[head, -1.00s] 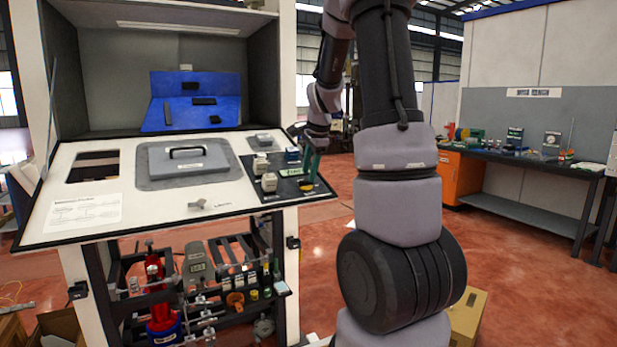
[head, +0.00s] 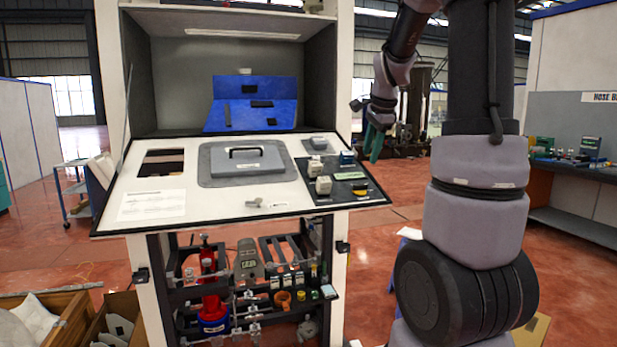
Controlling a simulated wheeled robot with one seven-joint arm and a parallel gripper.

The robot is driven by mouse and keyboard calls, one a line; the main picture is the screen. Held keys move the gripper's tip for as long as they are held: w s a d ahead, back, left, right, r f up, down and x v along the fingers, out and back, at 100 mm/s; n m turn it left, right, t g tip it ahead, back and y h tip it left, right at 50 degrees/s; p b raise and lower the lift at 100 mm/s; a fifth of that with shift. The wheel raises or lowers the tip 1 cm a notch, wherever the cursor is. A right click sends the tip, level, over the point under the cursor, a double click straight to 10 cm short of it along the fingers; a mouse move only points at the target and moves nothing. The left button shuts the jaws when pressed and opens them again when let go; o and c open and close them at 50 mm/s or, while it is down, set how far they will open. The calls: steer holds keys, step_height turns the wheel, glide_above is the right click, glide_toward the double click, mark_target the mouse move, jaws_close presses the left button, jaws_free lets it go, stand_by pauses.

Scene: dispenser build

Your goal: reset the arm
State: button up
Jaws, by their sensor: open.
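My gripper (head: 373,143) is at the right of the workstation in the head view, beyond the right edge of its sloped panel. Its green fingers point down, and it is open, with nothing seen between them. My arm comes down to it from the top right. The workstation's white sloped panel (head: 110,222) carries a grey lid with a black handle (head: 243,166) and, at its right, a black mat (head: 328,202) with several small blocks on it. My gripper appears apart from all of these.
A blue board (head: 252,88) with dark parts stands in the recess above the panel. A lower rack holds a red bottle (head: 210,295) and several tools. Open boxes (head: 62,315) sit at the lower left. A workbench (head: 580,225) stands at the far right.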

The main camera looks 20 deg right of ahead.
steer(key=s+a+r+n+t+y, duration=0.1)
steer(key=s+a+r+n, duration=0.1)
steer(key=s+a+n, duration=0.5)
steer(key=s+a+r+n+t+y, duration=0.1)
steer(key=s+a+n, duration=0.5)
steer(key=s, duration=0.9)
steer(key=a+r, duration=0.1)
steer(key=a, duration=0.2)
steer(key=shift+s+r+n+t, duration=0.2)
steer(key=shift+s+n+t, duration=0.2)
steer(key=shift+d, duration=0.1)
steer(key=shift+c, duration=0.3)
